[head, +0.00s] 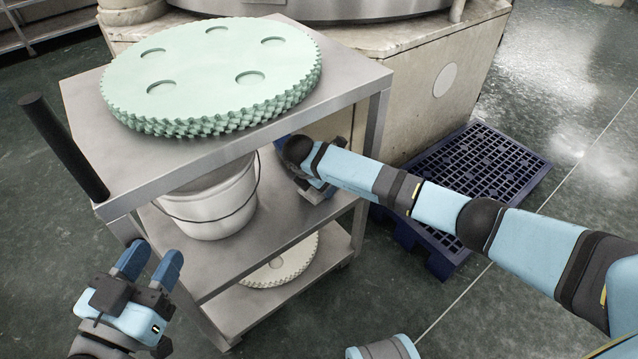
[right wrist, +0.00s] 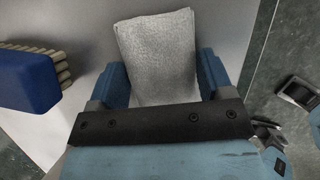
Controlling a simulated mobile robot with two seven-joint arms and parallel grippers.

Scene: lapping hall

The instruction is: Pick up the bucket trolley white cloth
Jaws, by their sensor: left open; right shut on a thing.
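The white cloth (right wrist: 155,50) is a light, rough-textured folded piece between the two blue fingers of my right gripper (right wrist: 161,60) in the right wrist view. The gripper is shut on it. In the head view my right gripper (head: 312,186) reaches under the top shelf of the metal trolley (head: 225,158), right of the white bucket (head: 212,205) on the middle shelf. The cloth cannot be made out there. My left gripper (head: 151,260) is open and empty, to the left of the trolley and apart from it.
Pale green toothed discs (head: 210,75) are stacked on the trolley's top, and a cream toothed disc (head: 282,264) lies on its bottom shelf. A blue brush (right wrist: 25,82) is close by in the right wrist view. A dark blue pallet (head: 475,175) lies to the right.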

